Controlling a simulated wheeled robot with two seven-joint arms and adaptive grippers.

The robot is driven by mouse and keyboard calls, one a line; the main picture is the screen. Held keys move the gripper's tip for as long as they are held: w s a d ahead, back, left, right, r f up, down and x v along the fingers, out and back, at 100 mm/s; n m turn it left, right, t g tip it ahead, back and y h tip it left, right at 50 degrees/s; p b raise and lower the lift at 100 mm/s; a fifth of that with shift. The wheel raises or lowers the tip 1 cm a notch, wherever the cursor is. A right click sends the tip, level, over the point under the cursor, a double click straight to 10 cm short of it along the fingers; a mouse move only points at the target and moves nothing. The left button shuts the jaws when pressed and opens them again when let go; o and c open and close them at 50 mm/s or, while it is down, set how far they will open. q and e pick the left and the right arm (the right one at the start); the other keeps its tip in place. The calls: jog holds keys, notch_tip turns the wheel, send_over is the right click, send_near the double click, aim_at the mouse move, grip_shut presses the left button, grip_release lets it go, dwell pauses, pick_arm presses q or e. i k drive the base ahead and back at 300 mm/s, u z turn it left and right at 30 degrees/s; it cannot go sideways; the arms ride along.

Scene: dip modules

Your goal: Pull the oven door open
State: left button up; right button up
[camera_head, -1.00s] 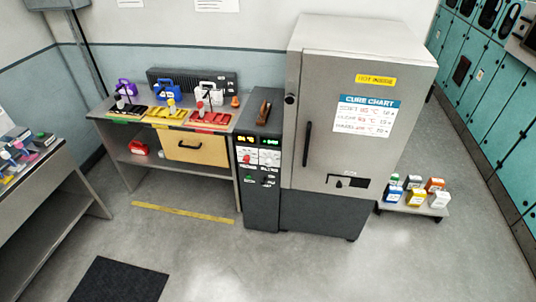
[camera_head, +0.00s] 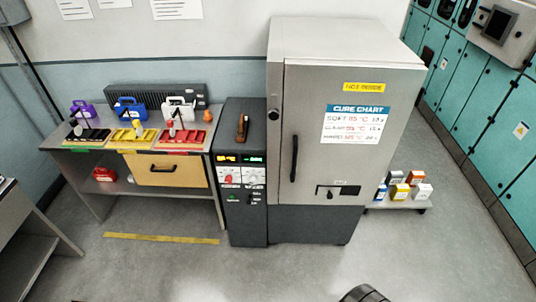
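The oven (camera_head: 350,50) is a tall grey cabinet with a dark lower base, standing against the back wall. Its door (camera_head: 325,90) is shut and carries a cure chart and a yellow label. A black vertical handle (camera_head: 294,158) sits on the door's left side. A dark control panel unit (camera_head: 243,185) with lit displays and knobs stands against the oven's left side. Neither gripper can be made out. A dark rounded part, perhaps mine, shows at the bottom edge.
A bench (camera_head: 202,150) with coloured trays and jugs stands left of the control unit. A low cart (camera_head: 405,205) with small boxes is right of the oven. Teal lockers (camera_head: 485,95) line the right wall. The floor (camera_head: 240,270) before the oven is clear, with a yellow strip (camera_head: 160,238) at left.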

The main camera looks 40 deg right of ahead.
aim_at(344, 122)
jog(key=z, duration=0.35)
jog(key=i, duration=0.85)
jog(key=z, duration=0.65)
